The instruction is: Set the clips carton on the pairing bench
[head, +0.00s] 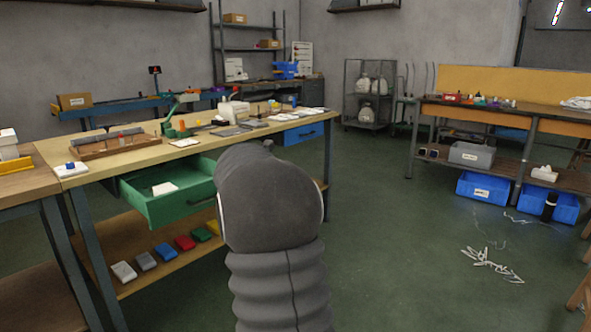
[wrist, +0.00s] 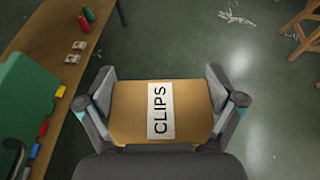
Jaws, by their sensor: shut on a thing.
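The clips carton (wrist: 192,112) is a brown box with a white label reading CLIPS, seen in the wrist view. My gripper (wrist: 160,86) is shut on it, one finger at each side, with open floor showing beyond. In the head view my arm hides the gripper and carton. Neither bench shows a readable name there. A long wooden bench (head: 90,153) with a green drawer stands at the left. Another bench (head: 456,106) with orange drawers stands at the right. I cannot tell which is the pairing bench.
The green drawer (head: 166,207) sticks out of the left bench, with a white item in it. Several coloured packs lie on the shelf below. Blue bins (head: 484,189) sit under the right bench. White strands (head: 490,264) lie on the floor. Green floor (head: 385,240) is clear between benches.

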